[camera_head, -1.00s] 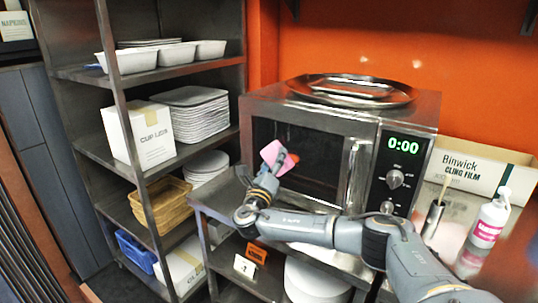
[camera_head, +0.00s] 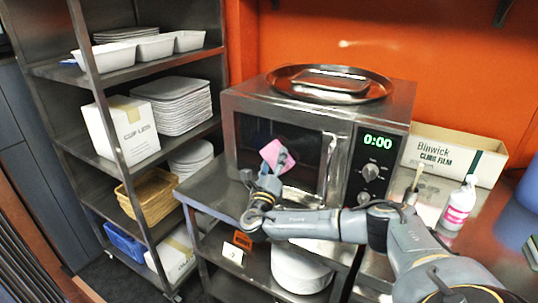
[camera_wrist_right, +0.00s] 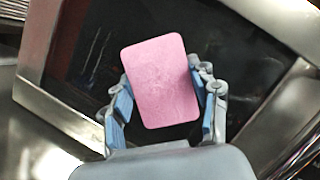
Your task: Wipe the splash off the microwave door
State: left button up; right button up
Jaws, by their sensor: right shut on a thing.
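The microwave (camera_head: 228,112) stands on a steel counter, its dark glass door (camera_head: 312,150) shut and its display reading 0:00. My right gripper (camera_head: 272,167) is in front of the door glass, shut on a pink sponge (camera_head: 277,153). In the right wrist view the sponge (camera_wrist_right: 160,75) sits between the two fingers of the gripper (camera_wrist_right: 160,95), its broad face towards the camera and the dark glass (camera_wrist_right: 85,60) behind it. I cannot tell whether the sponge touches the glass. No splash shows now; part of the door is hidden behind the sponge and gripper. My left gripper is out of view.
A round steel tray (camera_head: 290,82) lies on top of the microwave. To its right are a cling film box (camera_head: 440,158), a pot with a brush (camera_head: 411,185) and a pink-labelled bottle (camera_head: 458,205). A steel shelf rack (camera_head: 120,72) with dishes stands left.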

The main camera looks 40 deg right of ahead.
aim_at(263, 156)
jog(key=shift+d+p, duration=0.1)
jog(key=shift+p, duration=0.25)
jog(key=shift+w, duration=0.25)
jog(key=shift+w+a+b, duration=0.35)
jog(key=shift+w+a, duration=0.05)
jog(key=shift+w, duration=0.4)
jog(key=shift+w+a+b, duration=0.35)
jog(key=shift+w+a, duration=0.05)
jog(key=shift+w, duration=0.35)
jog(key=shift+w+a+f+b, duration=0.1)
jog(key=shift+w+a+b, duration=0.25)
jog(key=shift+w, duration=0.3)
jog(key=shift+w+a+b, duration=0.2)
jog(key=shift+w+b, duration=0.2)
jog(key=shift+w, duration=0.25)
jog(key=shift+w+a, duration=0.2)
jog(key=shift+w, duration=0.35)
